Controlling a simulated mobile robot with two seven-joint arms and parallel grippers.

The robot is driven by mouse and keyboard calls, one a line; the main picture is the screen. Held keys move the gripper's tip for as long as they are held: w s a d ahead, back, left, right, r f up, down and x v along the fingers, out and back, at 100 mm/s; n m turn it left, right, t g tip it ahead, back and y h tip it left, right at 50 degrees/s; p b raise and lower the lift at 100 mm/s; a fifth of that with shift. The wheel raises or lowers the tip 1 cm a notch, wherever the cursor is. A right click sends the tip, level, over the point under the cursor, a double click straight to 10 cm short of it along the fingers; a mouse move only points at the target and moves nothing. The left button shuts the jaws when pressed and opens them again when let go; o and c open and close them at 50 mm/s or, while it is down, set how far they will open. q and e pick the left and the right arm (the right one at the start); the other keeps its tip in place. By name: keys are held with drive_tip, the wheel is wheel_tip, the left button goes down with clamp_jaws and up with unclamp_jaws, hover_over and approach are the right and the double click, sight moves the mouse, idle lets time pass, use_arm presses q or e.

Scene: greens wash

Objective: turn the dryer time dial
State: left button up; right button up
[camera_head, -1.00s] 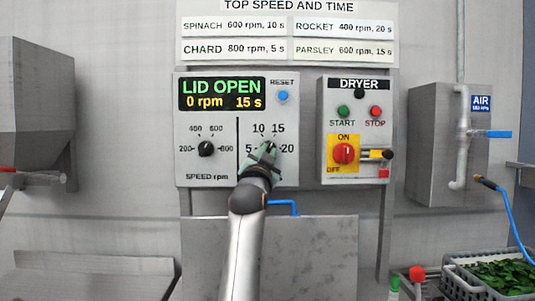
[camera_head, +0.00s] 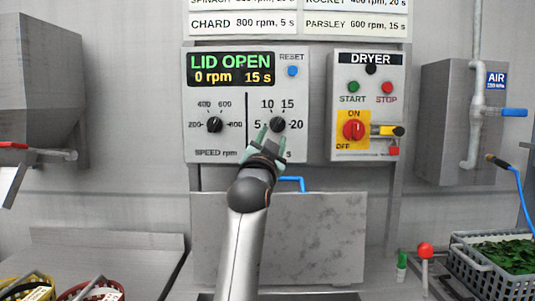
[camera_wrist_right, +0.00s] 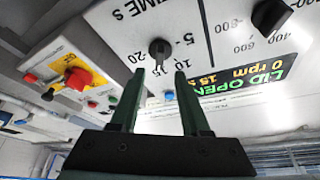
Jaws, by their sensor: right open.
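The time dial (camera_head: 277,125) is a small black knob on the right half of the grey control panel (camera_head: 196,150), with 5, 10, 15 and 20 marked around it. The display (camera_head: 231,69) reads LID OPEN, 0 rpm and 15 s. My right gripper (camera_head: 272,139) is open and empty, just below and in front of the dial. In the right wrist view the dial (camera_wrist_right: 160,50) stands beyond the tips of the two open fingers (camera_wrist_right: 160,73), clear of them. My left gripper is not in view.
The speed dial (camera_head: 215,125) is left of the time dial, and a blue reset button (camera_head: 292,71) is above. A dryer switch box (camera_head: 341,98) with a red knob (camera_head: 354,130) is to the right. A blue handle (camera_head: 291,180) sits below. A crate of greens (camera_head: 462,262) stands lower right.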

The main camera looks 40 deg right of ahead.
drive_tip(key=v, duration=0.6)
drive_tip(key=shift+s+a, duration=0.15)
